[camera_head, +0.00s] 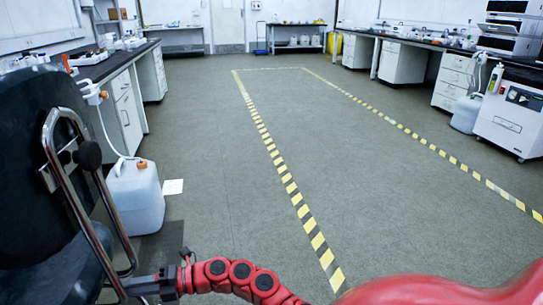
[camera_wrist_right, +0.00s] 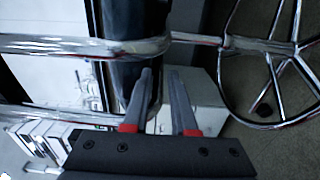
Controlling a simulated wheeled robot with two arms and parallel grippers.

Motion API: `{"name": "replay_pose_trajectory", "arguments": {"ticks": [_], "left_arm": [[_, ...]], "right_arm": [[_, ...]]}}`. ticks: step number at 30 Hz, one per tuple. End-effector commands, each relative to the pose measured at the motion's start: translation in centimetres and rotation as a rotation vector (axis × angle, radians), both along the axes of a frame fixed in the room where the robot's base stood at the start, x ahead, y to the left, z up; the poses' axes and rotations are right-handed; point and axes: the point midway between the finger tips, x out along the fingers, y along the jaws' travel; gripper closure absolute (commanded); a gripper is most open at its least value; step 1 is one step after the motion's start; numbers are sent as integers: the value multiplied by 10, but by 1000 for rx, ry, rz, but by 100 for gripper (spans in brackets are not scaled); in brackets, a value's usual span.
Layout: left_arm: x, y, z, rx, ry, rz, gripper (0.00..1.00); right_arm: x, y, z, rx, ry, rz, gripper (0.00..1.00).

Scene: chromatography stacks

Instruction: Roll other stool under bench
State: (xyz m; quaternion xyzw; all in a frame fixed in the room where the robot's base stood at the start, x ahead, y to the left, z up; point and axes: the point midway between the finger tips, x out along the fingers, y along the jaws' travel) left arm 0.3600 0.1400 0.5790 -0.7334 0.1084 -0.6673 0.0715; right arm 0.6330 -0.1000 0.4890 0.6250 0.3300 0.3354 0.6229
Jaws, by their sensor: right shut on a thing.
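The stool (camera_head: 38,150) stands at the left edge of the head view, close to me. It has a black padded seat and back and a bent chrome tube frame (camera_head: 90,190). The right wrist view shows its chrome tubes (camera_wrist_right: 75,47) and a chrome foot ring with spokes (camera_wrist_right: 270,122). My right gripper (camera_head: 125,287), on the red arm, is shut on the lower part of the chrome frame. Its two fingers (camera_wrist_right: 160,85) show in the right wrist view, with the tube's bend at them. The stool's base is out of the head view. My left gripper is not in view.
A dark-topped bench (camera_head: 115,62) with white cabinets runs along the left, beyond the stool. A white jug (camera_head: 135,198) with a tube stands on the floor beside the stool. Yellow-black tape (camera_head: 290,188) marks the open middle floor. Another bench (camera_head: 420,43) lines the right.

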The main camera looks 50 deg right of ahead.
Motion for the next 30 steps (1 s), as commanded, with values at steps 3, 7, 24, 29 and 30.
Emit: {"name": "replay_pose_trajectory", "arguments": {"ticks": [3, 7, 24, 29, 30], "left_arm": [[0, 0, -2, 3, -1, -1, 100], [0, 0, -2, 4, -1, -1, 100], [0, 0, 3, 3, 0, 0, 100], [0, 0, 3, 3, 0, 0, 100], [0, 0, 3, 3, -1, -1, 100]], "right_arm": [[-1, -3, -11, -15, 12, -6, 100], [-1, -3, -11, -15, 12, -6, 100], [0, -3, -3, -12, 7, -7, 46], [0, -2, -1, -10, 5, -5, 40], [0, -2, -1, -9, 4, -5, 40]]}}
